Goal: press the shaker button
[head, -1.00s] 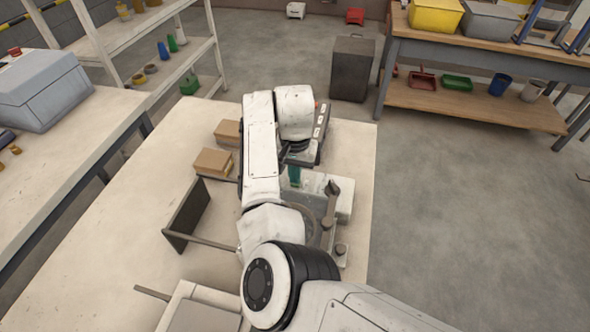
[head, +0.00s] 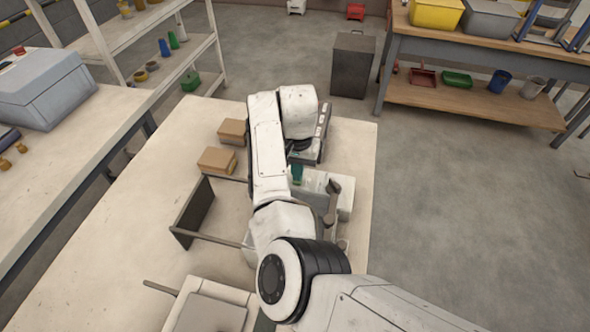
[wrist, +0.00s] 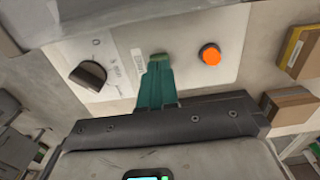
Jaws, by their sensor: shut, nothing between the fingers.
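In the wrist view a pale control panel (wrist: 130,45) carries a black knob (wrist: 88,75) on the left and a round orange button (wrist: 210,54) on the right. My gripper (wrist: 158,62) has teal fingers, shut and empty, between the knob and the orange button. A small green patch shows right at the fingertips; I cannot tell whether it is a button or whether they touch it. No label clearly names the shaker button. In the head view the teal fingers (head: 297,174) are above the white machine (head: 325,190), partly hidden by my arm.
Two cardboard boxes (head: 217,160) stand on the table (head: 130,225) left of my arm. A dark upright plate (head: 192,212) with rods stands nearer me. The table's left part is clear.

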